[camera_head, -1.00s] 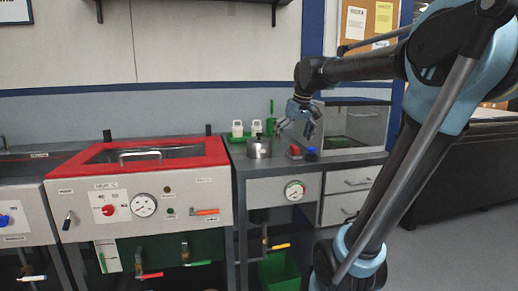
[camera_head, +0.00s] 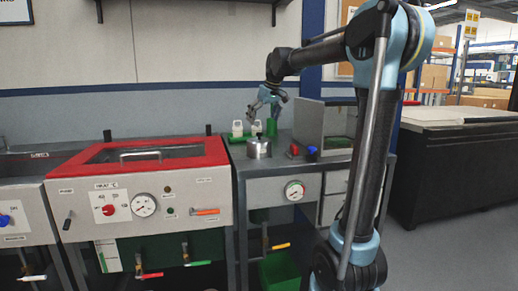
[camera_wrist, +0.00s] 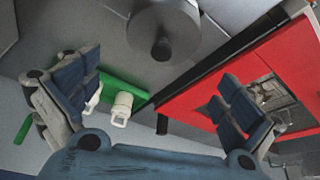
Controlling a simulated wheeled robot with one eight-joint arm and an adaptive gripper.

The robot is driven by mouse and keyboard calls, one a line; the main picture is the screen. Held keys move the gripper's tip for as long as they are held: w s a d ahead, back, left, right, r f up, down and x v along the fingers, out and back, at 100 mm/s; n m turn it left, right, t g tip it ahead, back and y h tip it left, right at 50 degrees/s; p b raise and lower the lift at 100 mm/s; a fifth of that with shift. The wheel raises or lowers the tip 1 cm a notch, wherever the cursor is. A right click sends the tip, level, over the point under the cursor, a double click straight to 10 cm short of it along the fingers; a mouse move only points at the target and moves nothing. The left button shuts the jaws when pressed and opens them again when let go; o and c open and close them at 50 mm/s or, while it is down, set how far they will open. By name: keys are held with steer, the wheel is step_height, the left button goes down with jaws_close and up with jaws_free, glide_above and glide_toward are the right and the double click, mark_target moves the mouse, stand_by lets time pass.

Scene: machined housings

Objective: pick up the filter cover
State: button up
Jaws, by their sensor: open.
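The likely filter cover is a round grey metal piece (camera_head: 259,149) with a dark knob on top. It stands upright on the grey bench (camera_head: 240,162). In the wrist view the same round piece (camera_wrist: 184,33) is seen from above, knob toward the camera, near the top edge, which cuts it off. My gripper (camera_head: 263,111) is above and slightly behind it, apart from it. In the wrist view my gripper (camera_wrist: 160,78) has its two fingers spread wide with nothing between them touching; the round piece lies beyond the fingertips.
White bottles (camera_head: 237,128) in a green holder stand behind the round piece. A red-framed bath (camera_head: 100,155) adjoins at left. A shelf (camera_head: 195,3) hangs above.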

mark_target(257, 139)
steer(key=x, duration=1.1)
steer(key=shift+f, duration=0.35)
steer(key=c, duration=0.9)
